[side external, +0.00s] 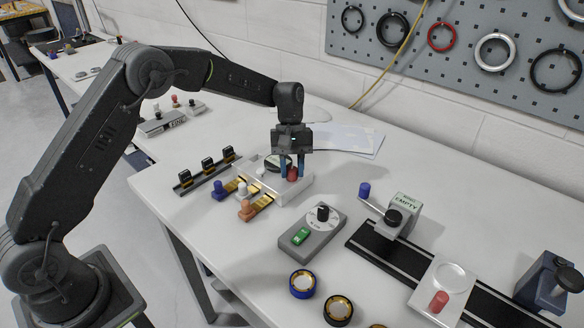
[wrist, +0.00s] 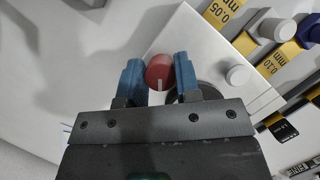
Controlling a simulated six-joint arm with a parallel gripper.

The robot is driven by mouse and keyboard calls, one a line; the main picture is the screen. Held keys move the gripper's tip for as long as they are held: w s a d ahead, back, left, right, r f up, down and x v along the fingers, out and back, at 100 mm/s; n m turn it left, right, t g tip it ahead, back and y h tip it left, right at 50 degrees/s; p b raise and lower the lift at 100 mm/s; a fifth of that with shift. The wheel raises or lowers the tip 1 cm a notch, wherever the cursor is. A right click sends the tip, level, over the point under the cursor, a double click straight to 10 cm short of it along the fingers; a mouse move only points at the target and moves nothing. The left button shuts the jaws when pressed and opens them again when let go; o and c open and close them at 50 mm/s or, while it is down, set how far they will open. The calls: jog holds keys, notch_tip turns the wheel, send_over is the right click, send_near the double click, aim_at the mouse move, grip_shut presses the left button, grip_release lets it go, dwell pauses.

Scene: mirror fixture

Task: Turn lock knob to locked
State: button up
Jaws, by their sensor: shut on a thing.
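The lock knob is red with a pale line across its top, and it sits on the white mirror fixture (side external: 308,181). In the wrist view the red lock knob (wrist: 158,74) is between the two blue fingers, its pale line pointing toward the gripper body. My gripper (side external: 291,172) comes straight down over the fixture and is shut on the knob. In the side view the knob (side external: 292,174) shows partly between the fingers. A round dark-rimmed part of the fixture (wrist: 210,92) is partly hidden by the right finger in the wrist view.
Blue, white and orange knobs with yellow labelled gauges (side external: 242,191) stand at the fixture's left. A grey box with a black dial and green switch (side external: 312,232) is in front. A black rail (side external: 362,244) with a lever stand runs at right. Papers (side external: 345,140) lie behind.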

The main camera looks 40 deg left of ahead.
jog(key=shift+c, duration=0.3)
jog(key=shift+m+g+y, duration=0.3)
jog(key=shift+m+y, duration=0.3)
jog(key=shift+m, duration=0.9)
jog(key=o, duration=0.9)
jog(key=shift+a, duration=0.1)
